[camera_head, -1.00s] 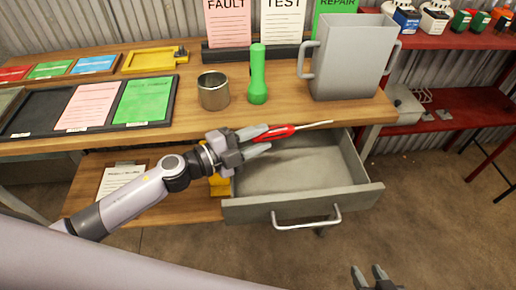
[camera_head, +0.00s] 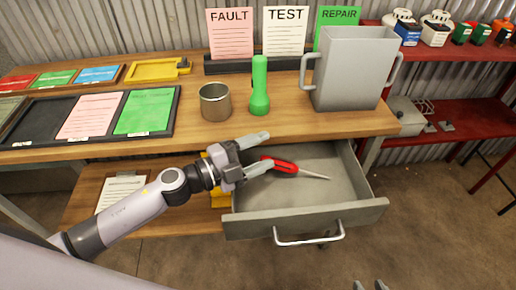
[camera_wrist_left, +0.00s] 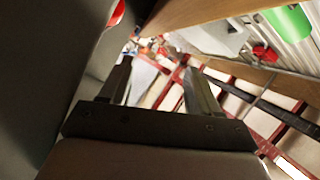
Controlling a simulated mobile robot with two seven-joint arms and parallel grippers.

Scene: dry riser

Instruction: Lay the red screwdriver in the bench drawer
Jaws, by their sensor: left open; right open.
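The red screwdriver (camera_head: 284,166) is inside the open grey bench drawer (camera_head: 305,219), its thin shaft pointing right; it appears to lie on the drawer floor. My left gripper (camera_head: 268,152) is open at the drawer's left side, its fingers just left of and above the red handle, with nothing between them. The left wrist view shows its two fingers (camera_wrist_left: 155,85) apart and empty. A red piece, probably the screwdriver handle (camera_wrist_left: 117,13), shows there at the top left. Only the fingertips of my right gripper (camera_head: 370,285) show at the bottom edge, apart.
On the wooden bench above the drawer stand a metal cup (camera_head: 215,101), a green flashlight (camera_head: 260,88) and a grey two-handled container (camera_head: 350,70). A black tray with coloured cards (camera_head: 90,112) lies at left. A red shelf (camera_head: 460,116) stands at right.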

